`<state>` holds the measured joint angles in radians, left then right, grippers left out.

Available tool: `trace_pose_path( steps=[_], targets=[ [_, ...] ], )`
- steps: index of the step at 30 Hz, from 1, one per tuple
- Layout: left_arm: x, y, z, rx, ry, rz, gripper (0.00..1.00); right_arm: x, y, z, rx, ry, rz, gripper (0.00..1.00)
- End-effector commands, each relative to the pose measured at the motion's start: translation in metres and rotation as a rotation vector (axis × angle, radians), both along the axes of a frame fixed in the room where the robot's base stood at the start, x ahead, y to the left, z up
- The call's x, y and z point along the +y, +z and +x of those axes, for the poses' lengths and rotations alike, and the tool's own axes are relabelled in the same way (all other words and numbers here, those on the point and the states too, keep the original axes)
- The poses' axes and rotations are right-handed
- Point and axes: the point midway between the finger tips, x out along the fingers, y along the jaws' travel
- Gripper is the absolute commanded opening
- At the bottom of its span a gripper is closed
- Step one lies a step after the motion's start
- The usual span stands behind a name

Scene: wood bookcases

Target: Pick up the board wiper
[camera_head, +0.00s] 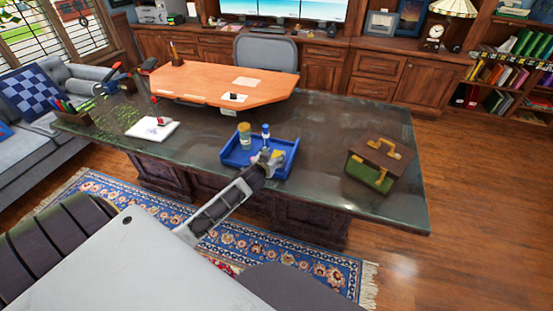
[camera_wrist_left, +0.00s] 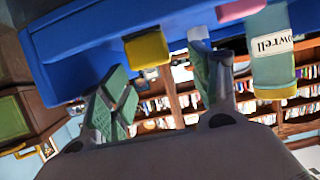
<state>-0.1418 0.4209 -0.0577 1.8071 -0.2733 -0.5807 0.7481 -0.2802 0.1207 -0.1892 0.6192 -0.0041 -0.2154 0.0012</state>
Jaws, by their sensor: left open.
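A blue tray (camera_head: 228,152) sits near the front edge of the dark desk. A small yellow block (camera_head: 279,154) shows in it beside my left gripper (camera_head: 268,160); I cannot tell for sure that it is the board wiper. In the left wrist view, the yellow block (camera_wrist_left: 147,48) lies against the blue tray (camera_wrist_left: 80,45), just beyond the open fingertips of my left gripper (camera_wrist_left: 160,90). The fingers are apart with nothing between them. A pink item (camera_wrist_left: 240,10) shows partly at the top edge. My right gripper is not in view.
A yellowish labelled bottle (camera_head: 244,134) and a blue-capped bottle (camera_head: 265,136) stand in the tray. A notepad (camera_head: 153,130) lies left. The desk between tray and briefcase is clear.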

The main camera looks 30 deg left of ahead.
Motion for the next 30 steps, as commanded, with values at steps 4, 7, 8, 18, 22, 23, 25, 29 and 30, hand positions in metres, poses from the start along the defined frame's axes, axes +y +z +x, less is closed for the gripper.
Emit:
trace_pose_path(
  steps=[4, 7, 8, 18, 22, 23, 25, 29, 30],
  targets=[
    [0.000, -0.001, 0.003, 0.000, 0.000, 0.000, 0.62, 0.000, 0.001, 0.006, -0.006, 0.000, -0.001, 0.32],
    [0.000, -0.002, 0.008, -0.001, 0.000, 0.000, 0.62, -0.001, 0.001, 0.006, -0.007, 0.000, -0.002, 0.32],
    [0.001, -0.003, 0.009, -0.001, 0.000, 0.000, 0.62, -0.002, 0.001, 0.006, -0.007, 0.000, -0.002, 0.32],
    [0.002, -0.012, 0.034, 0.000, 0.000, 0.000, 0.62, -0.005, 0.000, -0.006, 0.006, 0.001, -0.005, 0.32],
    [0.005, -0.016, 0.042, 0.000, 0.000, 0.001, 0.62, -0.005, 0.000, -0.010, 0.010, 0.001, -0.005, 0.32],
    [0.005, -0.017, 0.043, 0.000, 0.001, 0.001, 0.62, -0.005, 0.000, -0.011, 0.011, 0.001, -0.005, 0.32],
    [0.006, -0.018, 0.046, 0.000, 0.000, 0.001, 0.62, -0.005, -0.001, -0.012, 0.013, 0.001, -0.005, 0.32],
    [0.006, -0.019, 0.048, 0.000, 0.000, 0.001, 0.62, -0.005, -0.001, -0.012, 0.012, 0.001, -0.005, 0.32],
    [0.006, -0.019, 0.048, 0.000, 0.000, 0.001, 0.62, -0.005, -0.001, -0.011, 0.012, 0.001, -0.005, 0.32]
  ],
)
